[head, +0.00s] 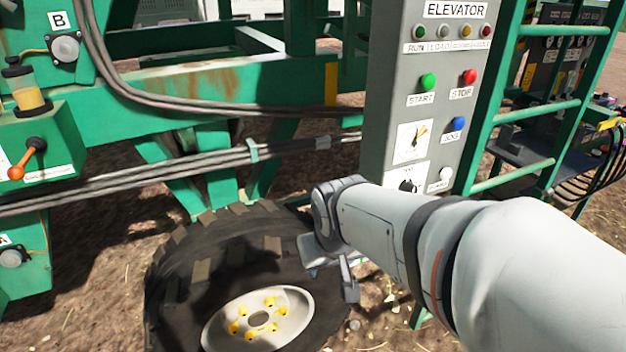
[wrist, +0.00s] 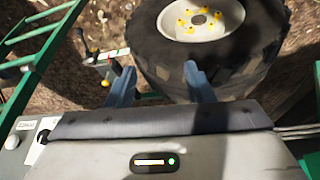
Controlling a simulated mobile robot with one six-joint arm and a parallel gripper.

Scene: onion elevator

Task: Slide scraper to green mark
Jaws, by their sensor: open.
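My gripper (head: 336,272) hangs in front of the big black tire in the head view, beside the grey control box. In the wrist view my gripper (wrist: 162,84) shows two blue-grey fingers spread apart with nothing between them. A small strip with red, white and green marks (wrist: 112,56) lies left of the left finger in the wrist view. A dark lever (wrist: 82,38) and a small yellow-and-dark piece (wrist: 107,76) sit by it. I cannot tell which of these is the scraper. No marked scraper strip shows clearly in the head view.
The tire (head: 185,285) stands close to my gripper. The grey ELEVATOR control box (head: 385,95) and a green ladder (head: 530,110) stand at the right. An orange-knobbed lever (head: 28,155) is at the far left. Pipes cross the green frame.

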